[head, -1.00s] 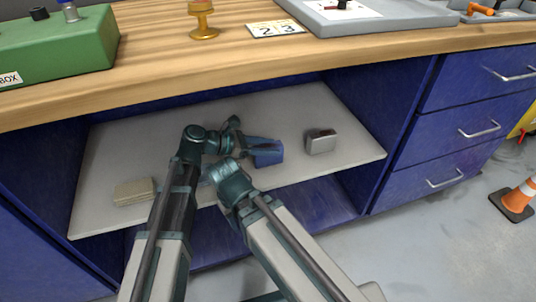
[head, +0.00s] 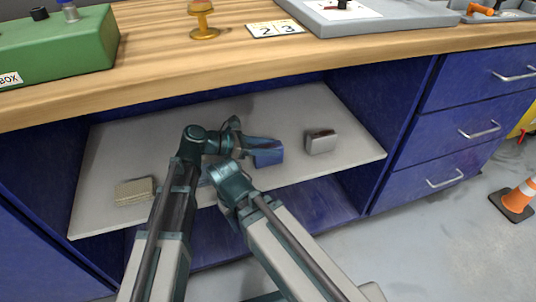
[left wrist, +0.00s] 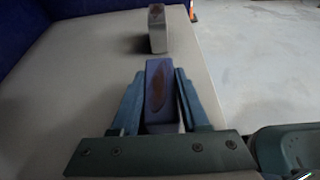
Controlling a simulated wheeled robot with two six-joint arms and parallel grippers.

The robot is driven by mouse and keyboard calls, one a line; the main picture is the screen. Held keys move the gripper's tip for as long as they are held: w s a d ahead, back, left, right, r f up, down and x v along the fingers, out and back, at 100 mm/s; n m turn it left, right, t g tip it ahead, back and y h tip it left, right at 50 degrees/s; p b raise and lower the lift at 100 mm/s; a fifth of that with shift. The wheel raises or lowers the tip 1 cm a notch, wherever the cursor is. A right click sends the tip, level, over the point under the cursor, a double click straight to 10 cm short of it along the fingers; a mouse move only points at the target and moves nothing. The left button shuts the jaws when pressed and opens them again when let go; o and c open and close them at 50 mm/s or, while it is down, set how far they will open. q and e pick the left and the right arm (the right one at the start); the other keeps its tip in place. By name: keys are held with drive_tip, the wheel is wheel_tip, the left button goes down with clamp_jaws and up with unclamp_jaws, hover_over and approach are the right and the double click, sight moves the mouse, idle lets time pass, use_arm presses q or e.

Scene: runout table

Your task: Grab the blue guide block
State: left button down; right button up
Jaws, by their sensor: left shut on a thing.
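The blue guide block (head: 266,152) is on the grey shelf under the workbench, near its middle. In the left wrist view the block (left wrist: 161,92) stands between the two fingers, with a dark reddish mark on its top. My left gripper (head: 250,148) is shut on the block. In the left wrist view the fingers of the left gripper (left wrist: 160,100) lie along both sides of it. I cannot tell whether the block still touches the shelf. My right gripper does not show clearly in either view.
A grey block (head: 320,142) stands right of the blue one on the shelf (head: 110,150); it also shows in the left wrist view (left wrist: 158,30). A beige block (head: 134,191) lies at the shelf's left. The wooden benchtop (head: 250,62) overhangs the shelf.

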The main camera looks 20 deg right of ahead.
sight(268, 146)
use_arm(q)
drive_tip(key=shift+r, duration=0.15)
idle(0.4)
wheel_tip(268, 146, up, 10)
drive_tip(key=p, duration=1)
